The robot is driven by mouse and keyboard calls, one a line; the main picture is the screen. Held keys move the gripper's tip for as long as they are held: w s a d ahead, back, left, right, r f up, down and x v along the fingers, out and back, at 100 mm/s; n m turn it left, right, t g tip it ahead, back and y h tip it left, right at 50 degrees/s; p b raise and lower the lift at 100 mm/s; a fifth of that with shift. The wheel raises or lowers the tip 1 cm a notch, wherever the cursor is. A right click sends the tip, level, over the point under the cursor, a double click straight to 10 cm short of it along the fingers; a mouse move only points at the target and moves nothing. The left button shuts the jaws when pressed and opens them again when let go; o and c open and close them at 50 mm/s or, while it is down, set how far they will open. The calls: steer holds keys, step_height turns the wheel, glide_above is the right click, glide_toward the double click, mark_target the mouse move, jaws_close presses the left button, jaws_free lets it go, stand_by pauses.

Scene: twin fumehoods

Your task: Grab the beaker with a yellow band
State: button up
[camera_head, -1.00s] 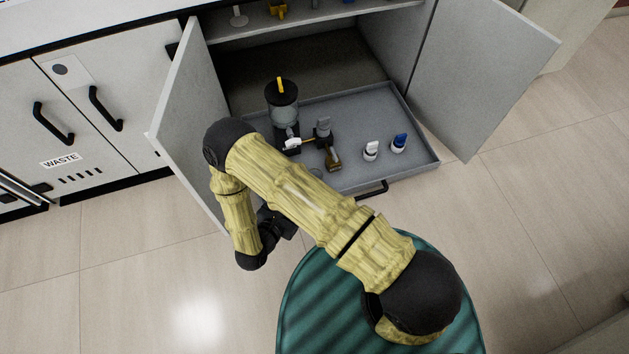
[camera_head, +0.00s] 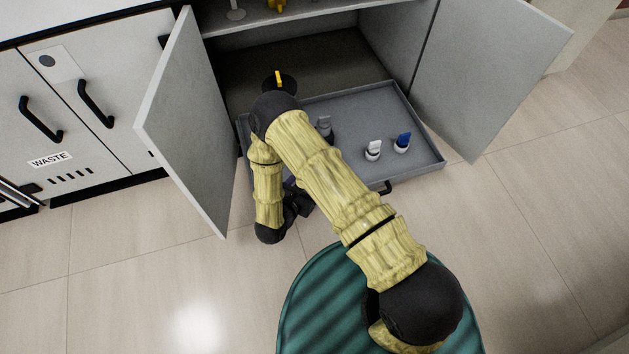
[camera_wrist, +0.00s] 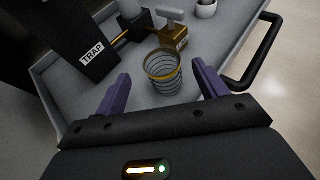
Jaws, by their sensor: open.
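The beaker with a yellow band (camera_wrist: 163,72) stands in the drawer in the wrist view. It is clear glass with dark rings and a yellow band near its rim. My gripper (camera_wrist: 160,88) is open, with one purple finger to the left of the beaker and one to the right, both short of it on the near side. Nothing is held. In the head view my arm hides the beaker, and only the dark wrist end of my gripper shows over the drawer's front left.
The grey pull-out drawer (camera_head: 425,165) has a dark handle (camera_wrist: 262,50). A black TRAP container (camera_wrist: 88,50) stands left of the beaker, and an amber bottle (camera_wrist: 172,36) is close behind it. White-topped (camera_head: 374,149) and blue-topped (camera_head: 403,142) bottles stand right. Open cabinet doors flank the drawer.

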steer(key=b+x, duration=0.3)
steer(key=x, duration=0.1)
steer(key=shift+d+f+b, duration=0.25)
steer(key=shift+b, duration=0.15)
steer(key=shift+w+d, duration=0.15)
steer(key=shift+w, duration=0.25)
steer(key=c, duration=1.1)
